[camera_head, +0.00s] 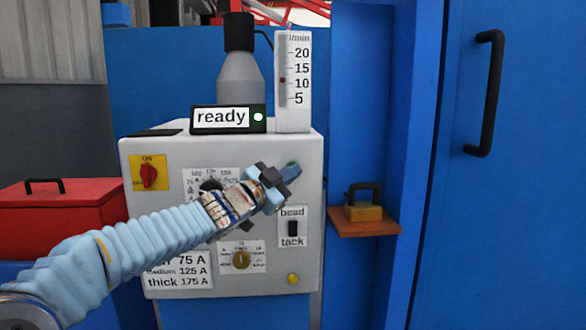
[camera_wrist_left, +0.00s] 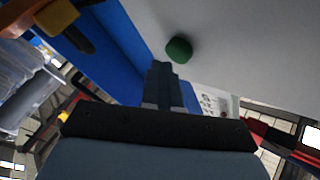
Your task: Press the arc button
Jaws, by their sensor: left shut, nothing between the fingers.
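A white control box (camera_head: 305,150) faces me. A round green button (camera_wrist_left: 179,49) sits on its pale panel, just beyond my left fingertips in the left wrist view. In the head view a bit of green (camera_head: 293,166) shows at the fingertips, largely covered by my gripper. My left gripper (camera_head: 284,174) is shut and empty, at the upper right of the panel; its fingers (camera_wrist_left: 162,70) also show in the wrist view. I see a small gap in the wrist view but cannot tell about contact. A yellow button (camera_head: 292,279) is lower right. No "arc" label is readable.
The panel carries a red switch (camera_head: 149,176), a bead/tack rocker (camera_head: 293,228) and a knob (camera_head: 241,260). A "ready" display (camera_head: 228,118) with a green light and a flow gauge (camera_head: 293,80) stand on top. A padlock (camera_head: 363,205) rests on a shelf (camera_head: 365,224) at right.

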